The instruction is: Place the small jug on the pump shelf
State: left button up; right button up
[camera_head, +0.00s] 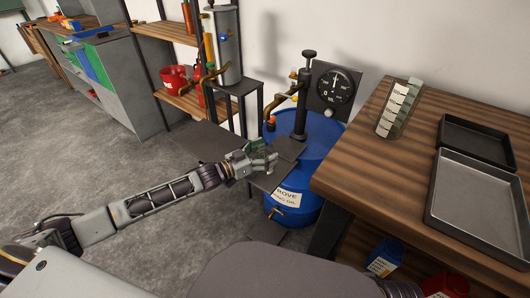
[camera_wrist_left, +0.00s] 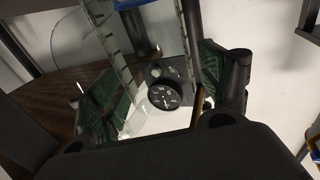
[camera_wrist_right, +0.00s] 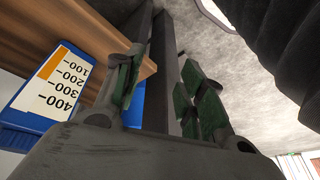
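My left gripper (camera_head: 262,158) is low over the dark grey pump shelf (camera_head: 282,178), in front of the blue drum. In the left wrist view a clear, see-through jug with dark tick marks (camera_wrist_left: 150,35) stands between its two green-padded fingers, which seem to close on its sides. The jug is hardly visible in the head view, and I cannot tell whether its base touches the shelf. My right gripper (camera_wrist_right: 165,95) has its fingers apart with nothing between them, below the wooden table's edge.
A clear graduated vessel (camera_head: 397,108) and dark trays (camera_head: 478,205) are on the wooden table (camera_head: 400,165). The blue drum (camera_head: 318,140) carries a pump and gauge (camera_head: 335,88). A blue labelled container (camera_head: 385,257) is under the table. Open floor lies left.

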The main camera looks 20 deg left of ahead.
aim_at(258, 155)
pick_arm(q)
jog(key=shift+r, duration=0.1)
pick_arm(e)
jog(key=shift+w+a+r, duration=0.1)
jog(key=shift+r, duration=0.05)
pick_arm(q)
jog(key=shift+s, duration=0.1)
jog(key=shift+s+a, duration=0.3)
jog(key=shift+p+v, duration=0.5)
jog(key=shift+v, duration=0.9)
jog(key=shift+p+v, duration=0.5)
jog(key=shift+v, duration=1.45)
jog(key=p+v, duration=0.1)
jog(key=v, duration=0.3)
jog(key=shift+s+a, duration=0.1)
jog(key=shift+s, duration=0.05)
pick_arm(e)
jog(key=shift+g, duration=0.5)
jog(key=f, duration=0.2)
jog(key=d+f, duration=0.1)
jog(key=f, duration=0.1)
jog(key=shift+f, duration=0.35)
jog(key=shift+r+h, duration=0.1)
jog(key=shift+h, duration=0.2)
